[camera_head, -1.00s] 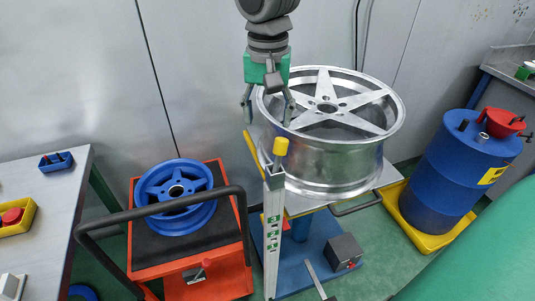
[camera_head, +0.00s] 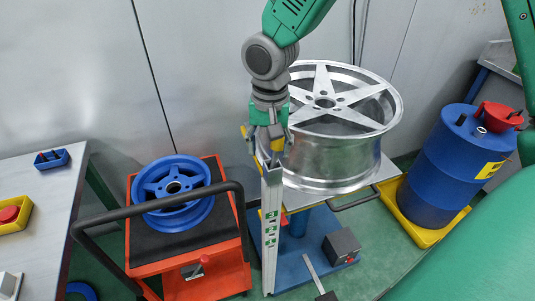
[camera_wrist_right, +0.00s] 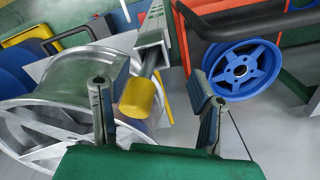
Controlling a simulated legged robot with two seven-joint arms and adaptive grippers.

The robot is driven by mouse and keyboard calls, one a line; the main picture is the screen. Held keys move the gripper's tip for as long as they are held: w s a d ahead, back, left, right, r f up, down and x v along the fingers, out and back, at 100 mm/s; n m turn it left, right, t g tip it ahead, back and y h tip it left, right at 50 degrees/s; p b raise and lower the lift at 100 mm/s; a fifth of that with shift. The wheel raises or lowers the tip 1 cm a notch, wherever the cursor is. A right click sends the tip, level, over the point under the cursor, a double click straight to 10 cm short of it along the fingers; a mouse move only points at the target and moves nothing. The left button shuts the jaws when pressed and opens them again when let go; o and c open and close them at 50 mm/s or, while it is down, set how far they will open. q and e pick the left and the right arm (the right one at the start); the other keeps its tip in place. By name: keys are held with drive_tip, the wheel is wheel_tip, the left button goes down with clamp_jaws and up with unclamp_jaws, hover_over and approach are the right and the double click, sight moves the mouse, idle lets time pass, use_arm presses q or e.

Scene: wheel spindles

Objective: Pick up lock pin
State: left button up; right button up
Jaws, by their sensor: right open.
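The lock pin appears to be the yellow-capped pin (camera_head: 277,143) at the top of the pale upright post (camera_head: 271,225). In the head view my right gripper (camera_head: 269,151) is over the post top, pointing down, and partly hides the cap. In the right wrist view the yellow cap (camera_wrist_right: 138,98) sits on a grey rod between the open fingers of the right gripper (camera_wrist_right: 158,92), closer to the left finger. I cannot tell whether a finger touches it. My left gripper is not in view.
A large silver wheel (camera_head: 335,165) stands just right of the post. A blue wheel (camera_head: 170,214) lies on an orange cart (camera_head: 218,278) with a black handle (camera_head: 130,212). A blue barrel (camera_head: 445,165) is at right and a grey table (camera_head: 40,230) at left.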

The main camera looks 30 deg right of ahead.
sight(273, 160)
drive_tip(key=shift+s+d+f, duration=0.1)
drive_tip(key=shift+d, duration=0.6)
clamp_jaws()
drive_tip(key=shift+d, duration=0.2)
drive_tip(key=shift+a, duration=0.35)
drive_tip(key=shift+w+a+r, duration=0.2)
drive_tip(key=shift+a+r, duration=0.1)
drive_tip(key=shift+r, duration=0.3)
wheel_tip(273, 160, up, 9)
drive_tip(key=o, duration=0.7)
unclamp_jaws()
drive_tip(key=shift+s+d, duration=0.15)
drive_tip(key=shift+d+f, duration=0.1)
drive_tip(key=shift+d, duration=0.1)
